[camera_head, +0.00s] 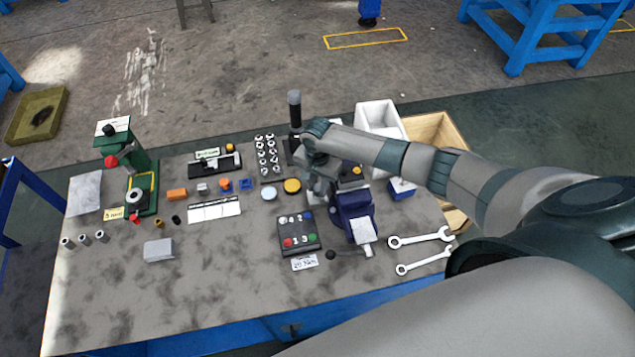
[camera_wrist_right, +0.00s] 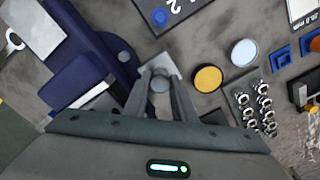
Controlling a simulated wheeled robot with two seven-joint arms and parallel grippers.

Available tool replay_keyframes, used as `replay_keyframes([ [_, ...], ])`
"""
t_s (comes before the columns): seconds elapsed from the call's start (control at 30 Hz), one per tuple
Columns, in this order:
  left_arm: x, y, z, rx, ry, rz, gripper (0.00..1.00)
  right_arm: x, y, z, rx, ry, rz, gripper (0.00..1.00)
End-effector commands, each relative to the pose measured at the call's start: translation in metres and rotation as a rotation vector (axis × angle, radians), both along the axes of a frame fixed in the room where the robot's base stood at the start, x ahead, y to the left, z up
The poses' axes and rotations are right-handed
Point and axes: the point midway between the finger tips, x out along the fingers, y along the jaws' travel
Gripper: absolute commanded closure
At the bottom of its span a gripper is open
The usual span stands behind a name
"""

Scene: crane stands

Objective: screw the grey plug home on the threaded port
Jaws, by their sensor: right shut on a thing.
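My right gripper (camera_head: 318,190) reaches down near the middle of the bench, beside a dark blue vise (camera_head: 354,207). In the right wrist view my right gripper (camera_wrist_right: 160,82) is shut on a small round grey thing (camera_wrist_right: 160,85), which looks like the grey plug. A pale grey block (camera_wrist_right: 158,63) lies just beyond the fingertips; I cannot tell whether it carries the threaded port or whether the plug touches it. The threads are hidden. My left gripper is not in view.
A yellow disc (camera_head: 292,186) and a pale disc (camera_head: 269,193) lie close to the gripper. A dark button panel (camera_head: 298,240) stands in front. Spanners (camera_head: 420,238) lie right, bins (camera_head: 379,115) stand behind, and a green press (camera_head: 127,155) stands left.

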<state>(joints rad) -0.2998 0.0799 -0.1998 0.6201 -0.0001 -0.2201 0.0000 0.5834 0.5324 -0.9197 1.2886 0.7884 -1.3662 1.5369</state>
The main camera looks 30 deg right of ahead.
Motion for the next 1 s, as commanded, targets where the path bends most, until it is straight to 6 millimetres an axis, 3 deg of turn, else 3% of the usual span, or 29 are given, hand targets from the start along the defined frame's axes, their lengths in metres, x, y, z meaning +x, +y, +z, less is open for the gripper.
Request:
replay_keyframes([
  [0.03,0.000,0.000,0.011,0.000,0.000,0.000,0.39,-0.001,0.001,0.005,0.000,0.001,-0.038,0.94],
  [0.2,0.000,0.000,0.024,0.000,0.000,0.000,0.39,-0.001,0.001,0.003,0.001,0.003,-0.163,0.94],
  [0.33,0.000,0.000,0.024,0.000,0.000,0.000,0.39,0.000,0.000,0.001,0.000,0.000,-0.252,0.94],
  [0.77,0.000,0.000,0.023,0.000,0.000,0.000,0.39,0.000,0.000,0.000,0.000,0.000,-0.305,0.94],
  [1.0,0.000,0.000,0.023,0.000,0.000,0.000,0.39,0.000,0.001,-0.001,0.003,0.001,-0.565,0.94],
])
